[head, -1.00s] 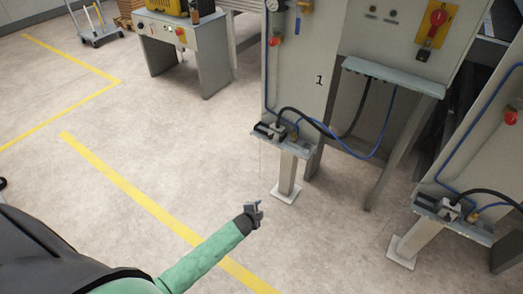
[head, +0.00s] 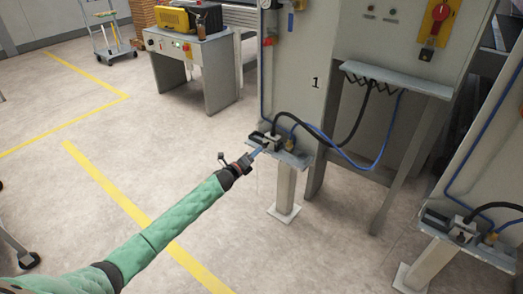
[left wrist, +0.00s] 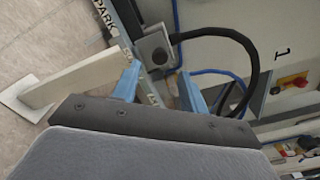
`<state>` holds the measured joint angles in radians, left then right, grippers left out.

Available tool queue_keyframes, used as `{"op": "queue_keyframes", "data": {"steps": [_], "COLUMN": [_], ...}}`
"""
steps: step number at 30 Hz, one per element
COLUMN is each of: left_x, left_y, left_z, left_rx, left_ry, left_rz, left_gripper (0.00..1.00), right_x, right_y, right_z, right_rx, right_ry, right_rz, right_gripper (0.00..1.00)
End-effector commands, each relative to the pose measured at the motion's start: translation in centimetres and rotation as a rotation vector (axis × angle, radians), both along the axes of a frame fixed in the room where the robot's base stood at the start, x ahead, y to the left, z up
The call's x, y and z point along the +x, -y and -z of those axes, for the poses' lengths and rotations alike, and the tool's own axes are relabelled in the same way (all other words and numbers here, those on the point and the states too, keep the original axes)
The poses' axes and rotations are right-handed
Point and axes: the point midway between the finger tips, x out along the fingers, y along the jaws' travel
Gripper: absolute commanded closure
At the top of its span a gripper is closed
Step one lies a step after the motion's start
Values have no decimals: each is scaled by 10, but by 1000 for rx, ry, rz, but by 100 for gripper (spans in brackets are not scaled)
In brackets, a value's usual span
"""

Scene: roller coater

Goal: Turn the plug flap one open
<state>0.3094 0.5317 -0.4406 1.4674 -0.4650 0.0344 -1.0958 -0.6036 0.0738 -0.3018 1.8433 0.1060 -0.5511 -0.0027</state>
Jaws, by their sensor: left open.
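The plug with its flap (head: 270,141) sits on a small shelf (head: 296,158) on a post in front of the cabinet marked 1. A black cable and a blue hose run from it. In the left wrist view the grey plug housing (left wrist: 154,47) shows just beyond the fingers, with the black cable leaving it. My left gripper (head: 256,154) is open, its blue fingers at the near left edge of the shelf, close to the plug. The wrist view shows the two fingers apart (left wrist: 158,88) with nothing held between them. Whether they touch the plug is unclear. My right gripper is not in view.
The cabinet (head: 305,60) marked 1 stands behind the shelf, with a red and yellow switch (head: 436,18). A second plug shelf (head: 475,243) stands at the right. A grey workbench (head: 195,70) and a trolley (head: 108,40) are at the back. Floor left of the post is clear.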

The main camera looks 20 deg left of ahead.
Motion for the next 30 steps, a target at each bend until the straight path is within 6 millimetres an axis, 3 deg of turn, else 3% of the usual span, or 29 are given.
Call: {"op": "queue_keyframes", "data": {"steps": [12,25,30], "left_x": [47,54,54], "left_y": [17,20,20], "left_z": [1,1,1], "left_rx": [-4,-3,-3], "left_ry": [-2,-2,-2], "left_rz": [-1,-1,-1], "left_gripper": [57,57,90], "right_x": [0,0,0], "right_y": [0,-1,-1], "right_z": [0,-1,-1], "right_rx": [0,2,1], "right_ry": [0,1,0], "right_rz": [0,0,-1], "right_gripper": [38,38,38]}}
